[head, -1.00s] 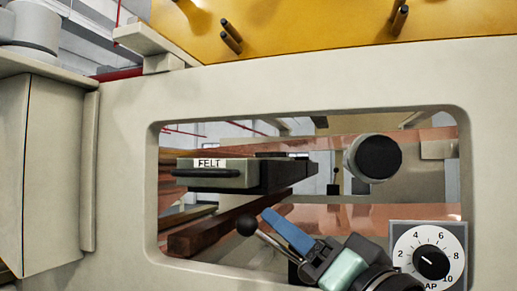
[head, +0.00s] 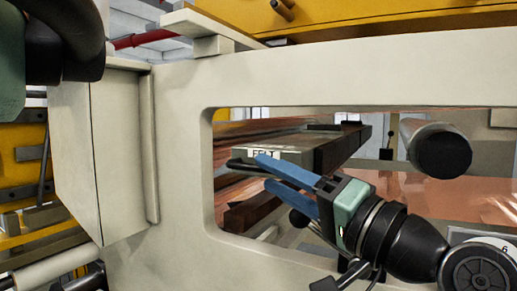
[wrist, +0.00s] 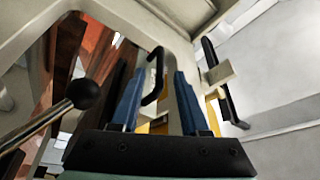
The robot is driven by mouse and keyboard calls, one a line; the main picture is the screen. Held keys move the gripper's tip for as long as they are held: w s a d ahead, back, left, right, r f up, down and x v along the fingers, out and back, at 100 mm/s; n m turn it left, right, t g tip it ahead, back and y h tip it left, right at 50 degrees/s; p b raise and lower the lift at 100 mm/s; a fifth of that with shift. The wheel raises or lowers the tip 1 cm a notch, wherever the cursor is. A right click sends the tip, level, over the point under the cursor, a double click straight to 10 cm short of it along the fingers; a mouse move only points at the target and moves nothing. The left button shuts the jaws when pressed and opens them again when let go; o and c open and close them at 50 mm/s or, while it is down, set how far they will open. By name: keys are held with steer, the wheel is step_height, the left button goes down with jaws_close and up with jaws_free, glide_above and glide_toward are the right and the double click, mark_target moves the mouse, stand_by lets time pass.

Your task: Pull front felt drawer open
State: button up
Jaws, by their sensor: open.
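The felt drawer (head: 290,148) is a grey-fronted block with a partly covered FELT label, inside the machine's window opening. Its black bar handle (head: 243,163) sticks out at the front left. My gripper (head: 264,171) is open, with two blue fingers pointing left at the drawer front, the upper one overlapping the label. In the wrist view the black handle (wrist: 154,78) shows in the gap between the blue fingertips (wrist: 158,78). I cannot tell whether either finger touches it. Part of the drawer front is hidden behind the fingers.
The pale machine frame (head: 170,180) surrounds the opening. A black-ended roller (head: 438,150) is to the right. A lever with a black ball knob (wrist: 83,92) is left of my fingers in the wrist view. A dial (head: 490,243) is partly hidden at lower right.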

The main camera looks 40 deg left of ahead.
mark_target(258, 169)
steer(key=shift+p+x, duration=0.7)
steer(key=shift+x, duration=1.25)
jaws_close()
